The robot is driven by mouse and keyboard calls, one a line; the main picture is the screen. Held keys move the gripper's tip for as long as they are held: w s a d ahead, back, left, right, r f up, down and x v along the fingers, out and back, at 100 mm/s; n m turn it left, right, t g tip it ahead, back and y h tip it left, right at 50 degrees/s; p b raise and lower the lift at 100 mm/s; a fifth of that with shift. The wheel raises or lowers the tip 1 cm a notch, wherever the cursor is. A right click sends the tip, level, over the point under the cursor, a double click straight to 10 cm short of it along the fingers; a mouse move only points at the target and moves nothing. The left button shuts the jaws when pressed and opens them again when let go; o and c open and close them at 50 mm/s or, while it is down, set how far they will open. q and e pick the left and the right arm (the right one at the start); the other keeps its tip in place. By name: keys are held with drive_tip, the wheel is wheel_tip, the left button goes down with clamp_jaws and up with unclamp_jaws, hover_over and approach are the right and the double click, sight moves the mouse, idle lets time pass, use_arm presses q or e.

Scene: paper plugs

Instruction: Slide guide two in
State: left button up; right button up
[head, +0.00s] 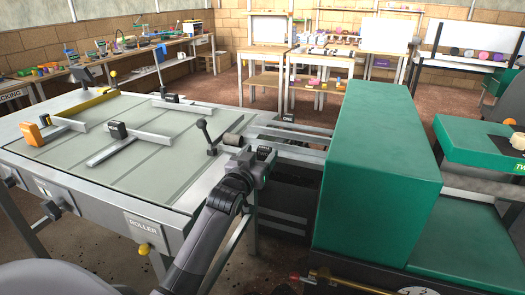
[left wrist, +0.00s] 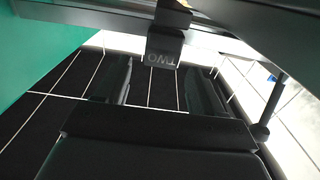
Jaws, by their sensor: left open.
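Guide two's dark block, marked TWO, shows upside down in the left wrist view (left wrist: 165,52), below a grey metal bar. In the head view the block (head: 264,152) is small and partly covered by my left gripper (head: 261,164), at the table's right edge beside the green machine. In the left wrist view my left gripper (left wrist: 158,82) is open. Its two dark fingers stand apart to the left and right of the block; I see no contact with it. Another dark block (head: 288,118) sits farther back on the rails. My right gripper is not in view.
A large green housing (head: 375,165) stands right of the gripper, with metal rails (head: 300,140) running into it. The table (head: 160,175) carries several bars with knobs and handles.

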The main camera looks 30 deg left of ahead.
sight(265, 147)
use_arm(q)
drive_tip(key=shift+x, duration=1.35)
clamp_jaws()
drive_tip(key=shift+b+x, duration=0.3)
drive_tip(key=shift+x, duration=0.75)
drive_tip(key=shift+r, duration=0.2)
unclamp_jaws()
drive_tip(key=shift+w+f, duration=0.2)
drive_tip(key=shift+w, duration=0.05)
drive_tip(key=shift+s, duration=0.1)
drive_tip(key=shift+s, duration=0.1)
